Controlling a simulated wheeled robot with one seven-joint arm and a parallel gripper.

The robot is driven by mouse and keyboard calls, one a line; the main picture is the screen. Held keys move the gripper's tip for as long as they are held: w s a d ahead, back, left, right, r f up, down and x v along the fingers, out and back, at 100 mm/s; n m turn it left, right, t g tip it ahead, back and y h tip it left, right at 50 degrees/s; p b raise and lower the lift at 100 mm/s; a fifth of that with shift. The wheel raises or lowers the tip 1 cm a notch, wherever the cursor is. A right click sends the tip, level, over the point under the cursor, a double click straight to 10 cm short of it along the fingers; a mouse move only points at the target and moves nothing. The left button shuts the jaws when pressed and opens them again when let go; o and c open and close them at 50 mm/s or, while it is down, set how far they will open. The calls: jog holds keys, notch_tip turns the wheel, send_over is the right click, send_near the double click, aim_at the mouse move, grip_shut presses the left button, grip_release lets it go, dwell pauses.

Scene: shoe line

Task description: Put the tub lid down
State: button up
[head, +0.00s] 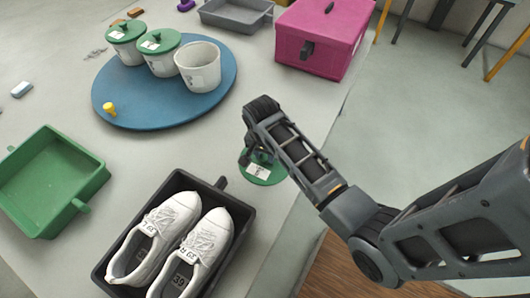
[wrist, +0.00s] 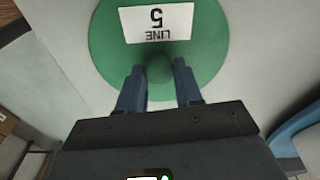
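The tub lid (head: 266,178) is a round green disc with a white label, near the table's right edge just beyond the shoe tray. In the wrist view the lid (wrist: 112,62) fills the top middle, its label reading "LINE 5" upside down. My gripper (wrist: 160,68) has its two fingers on either side of the lid's green knob and appears closed on it. In the head view my gripper (head: 252,158) is over the lid, partly hiding it. I cannot tell whether the lid touches the table. An open white tub (head: 198,68) stands beside two green-lidded tubs (head: 162,58).
The tubs stand on a blue round board (head: 140,112) with a yellow peg (head: 109,108). A black tray (head: 245,214) holds white shoes (head: 205,245). A green bin (head: 45,185) is left, a pink box (head: 320,35) behind, a grey tray (head: 232,14) at the back. Table between bin and board is clear.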

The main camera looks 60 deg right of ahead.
jog(key=o, duration=0.4)
jog(key=shift+o, duration=0.2)
notch_tip(320, 180, up, 12)
jog(key=a+p, duration=0.1)
jog(key=shift+a, duration=0.2)
jog(key=n+t, duration=0.3)
jog(key=n, duration=0.1)
send_near(263, 161)
jog(key=s+a, duration=0.2)
jog(key=a, duration=0.1)
jog(key=s+a+r+n+t, duration=0.2)
jog(key=s+a+n+t, duration=0.25)
jog(key=s+a, duration=0.2)
jog(key=s+a+r+n+t, duration=0.2)
jog(key=s+r, duration=0.2)
jog(key=r, duration=0.2)
jog(key=s+a+r+n+t+y, duration=0.1)
jog(key=s+a+r+n+t, duration=0.1)
jog(key=r, duration=0.5)
jog(key=s+a+r+n+t, duration=0.2)
jog(key=s+r+n+t, duration=0.1)
jog(key=s+r, duration=0.3)
jog(key=shift+a+r+n, duration=0.3)
jog(key=shift+r+n, duration=0.05)
jog(key=shift+r, duration=0.15)
jog(key=shift+s, duration=0.15)
